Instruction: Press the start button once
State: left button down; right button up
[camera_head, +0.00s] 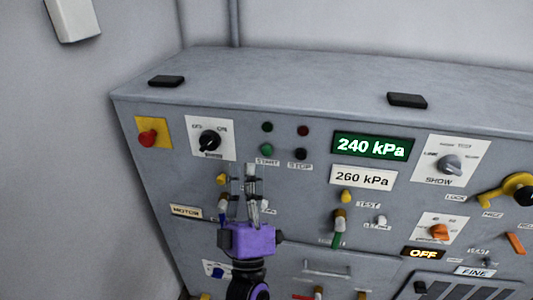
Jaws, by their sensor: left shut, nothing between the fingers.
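The green start button (267,150) sits on the upper face of the grey panel, above a label reading START. Below a small dark green lamp (267,127), it is in plain view. My left gripper (253,172), with a purple body, points up the panel just below the START label. Its fingers are shut and empty, and their tips appear a little below and left of the button. I cannot tell how far the tips stand off the panel. My right gripper is not in view.
The dark stop button (302,153) is just right of start. A red button on yellow (148,138) and a black rotary switch (210,141) are to the left. Displays read 240 kPa (372,147) and 260 kPa (363,178). Several knobs and valves crowd the lower panel.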

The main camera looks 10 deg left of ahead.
aim_at(267, 150)
pick_arm(q)
jog(key=shift+w, duration=1.75)
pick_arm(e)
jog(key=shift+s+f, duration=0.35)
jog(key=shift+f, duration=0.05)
pick_arm(q)
jog(key=shift+w+b, duration=0.1)
jog(key=shift+b, duration=0.2)
jog(key=shift+w, duration=0.3)
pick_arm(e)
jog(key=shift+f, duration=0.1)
pick_arm(q)
jog(key=shift+w, duration=0.5)
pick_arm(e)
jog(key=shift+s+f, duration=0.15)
pick_arm(q)
jog(key=shift+s, duration=0.95)
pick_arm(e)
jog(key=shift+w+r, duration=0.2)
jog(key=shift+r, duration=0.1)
